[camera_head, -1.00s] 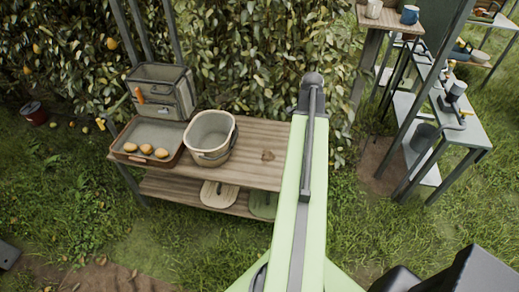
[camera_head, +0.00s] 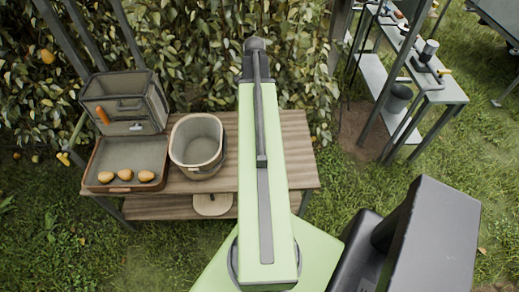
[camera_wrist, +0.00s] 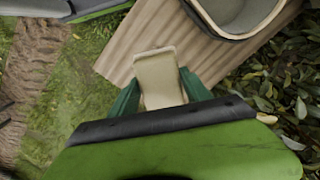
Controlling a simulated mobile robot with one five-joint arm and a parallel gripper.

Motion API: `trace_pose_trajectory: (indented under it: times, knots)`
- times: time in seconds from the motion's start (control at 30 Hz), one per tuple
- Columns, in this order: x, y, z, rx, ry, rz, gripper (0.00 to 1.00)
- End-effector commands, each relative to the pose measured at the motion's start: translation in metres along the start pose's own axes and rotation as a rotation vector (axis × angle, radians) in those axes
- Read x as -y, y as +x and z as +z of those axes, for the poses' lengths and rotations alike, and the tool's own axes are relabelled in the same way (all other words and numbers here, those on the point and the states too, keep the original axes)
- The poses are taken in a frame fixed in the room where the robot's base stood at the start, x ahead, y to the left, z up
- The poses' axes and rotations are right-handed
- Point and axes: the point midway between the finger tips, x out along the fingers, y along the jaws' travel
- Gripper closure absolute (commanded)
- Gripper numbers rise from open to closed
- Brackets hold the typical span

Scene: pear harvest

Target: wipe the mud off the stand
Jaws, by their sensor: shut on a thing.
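The wooden stand (camera_head: 297,150) is in the middle of the head view, with a plank top and a lower shelf. My arm crosses over it and hides part of the top. No mud shows on the visible boards; the covered part cannot be judged. In the wrist view, my gripper (camera_wrist: 160,88) is shut on a beige pad (camera_wrist: 157,70), its green fingers on either side. The pad is over the stand's planks (camera_wrist: 216,60); I cannot tell if it touches them. My gripper is hidden in the head view.
A beige bucket (camera_head: 197,146), a tray (camera_head: 97,165) with three yellow-orange pears and a grey-green box (camera_head: 126,103) occupy the stand's left side. A leafy hedge (camera_head: 200,55) lies behind. A metal table (camera_head: 440,88) stands at the right. Grass lies in front.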

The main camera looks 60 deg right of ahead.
Motion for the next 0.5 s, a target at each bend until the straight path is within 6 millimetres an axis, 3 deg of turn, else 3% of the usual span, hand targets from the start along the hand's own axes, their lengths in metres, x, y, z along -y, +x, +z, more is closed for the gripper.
trace_pose_trajectory:
  times: [0.17,0.27,0.37,0.5]
  knots:
    - [0.003,0.014,0.004,0.000,-0.005,0.000,0.77]
    - [0.000,0.038,0.005,0.000,-0.002,0.000,0.77]
    - [-0.004,0.074,0.006,0.000,0.007,0.000,0.77]
    - [-0.015,0.138,0.006,0.000,0.025,0.001,0.77]
